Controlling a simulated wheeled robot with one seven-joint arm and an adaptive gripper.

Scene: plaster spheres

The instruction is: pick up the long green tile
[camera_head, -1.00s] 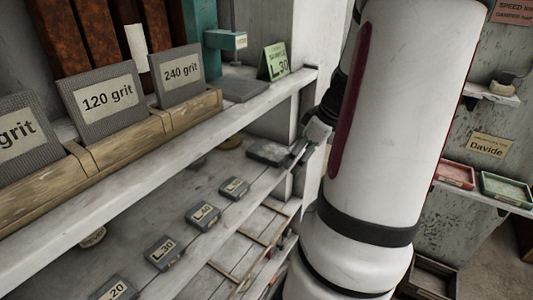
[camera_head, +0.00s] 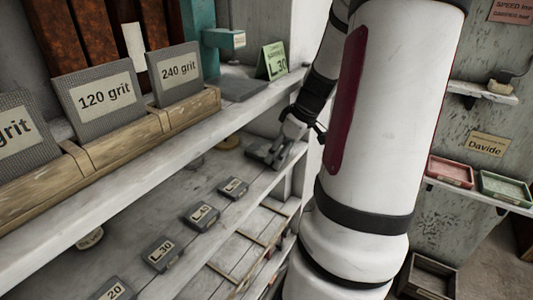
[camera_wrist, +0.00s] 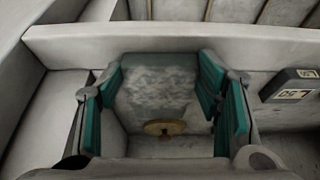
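No plainly green long tile shows. In the wrist view, a mottled grey slab (camera_wrist: 158,85) lies between the fingers of my gripper (camera_wrist: 160,100), seen past the teal pads. I cannot tell whether it is the tile. The pads stand wide apart at its two sides, and contact cannot be told. In the head view, my gripper (camera_head: 268,154) is low at the right end of the lower shelf (camera_head: 165,205), over the place of a dark grey slab, which it mostly hides.
Small dark labelled blocks stand in a row on the lower shelf, the nearest (camera_head: 233,188) also in the wrist view (camera_wrist: 292,86). A brassy disc (camera_wrist: 165,127) lies close to the slab. The upper shelf edge (camera_head: 150,155) runs above. Red (camera_head: 450,171) and green (camera_head: 505,188) trays sit at right.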

